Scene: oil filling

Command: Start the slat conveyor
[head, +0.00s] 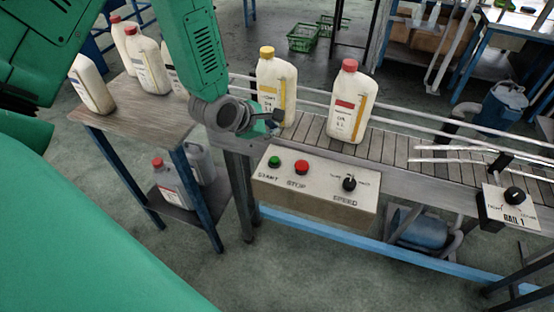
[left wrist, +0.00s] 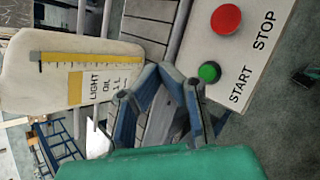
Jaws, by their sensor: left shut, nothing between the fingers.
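The slat conveyor (head: 395,148) runs from the middle to the right edge in the head view. On its front is a control box (head: 310,197) with a green START button (head: 274,162), a red STOP button (head: 302,167) and a black SPEED knob (head: 349,183). My left gripper (head: 277,119) is shut and empty, above the box and behind the START button. In the left wrist view its fingers (left wrist: 169,77) are close to the green START button (left wrist: 209,71), with the red STOP button (left wrist: 226,19) farther off. I cannot tell whether it touches anything. My right gripper is out of view.
A yellow-capped bottle (head: 276,88) and a red-capped bottle (head: 348,102) stand upright on the slats. A wooden table (head: 125,106) at left holds several bottles. A RAIL 1 panel (head: 511,207) is at right. The space before the control box is clear.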

